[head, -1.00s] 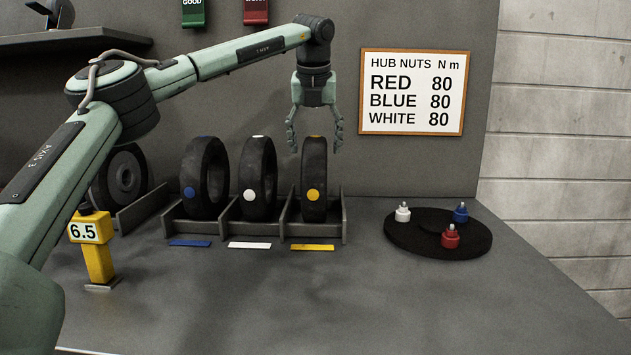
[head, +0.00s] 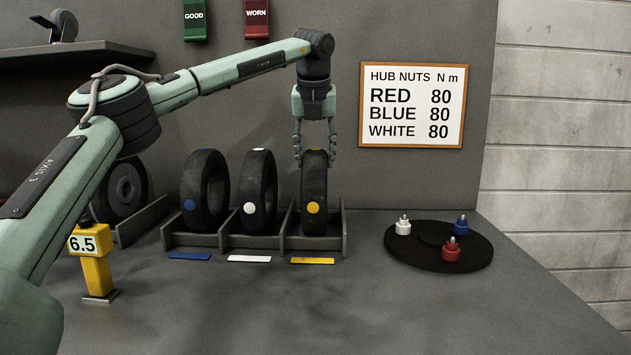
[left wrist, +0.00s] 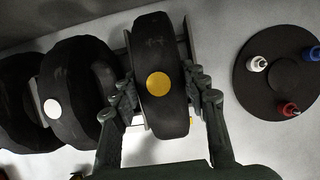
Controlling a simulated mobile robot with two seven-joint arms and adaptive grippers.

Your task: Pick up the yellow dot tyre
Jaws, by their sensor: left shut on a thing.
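The yellow dot tyre (head: 314,190) stands upright in the right slot of the grey rack (head: 290,241), behind a yellow strip (head: 313,261). It also fills the middle of the left wrist view (left wrist: 163,105). My left gripper (head: 315,162) points down over the tyre's top and is shut on it, with one finger on each side. The left wrist view shows both fingers (left wrist: 165,98) against the tyre's sides. The tyre appears to rest in its slot. My right gripper is not in view.
The white dot tyre (head: 259,190) stands close on the left, and the blue dot tyre (head: 204,190) beyond it. A dark round tray (head: 438,258) holds white, blue and red nuts at right. A yellow gauge (head: 97,268) stands front left. The front bench is clear.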

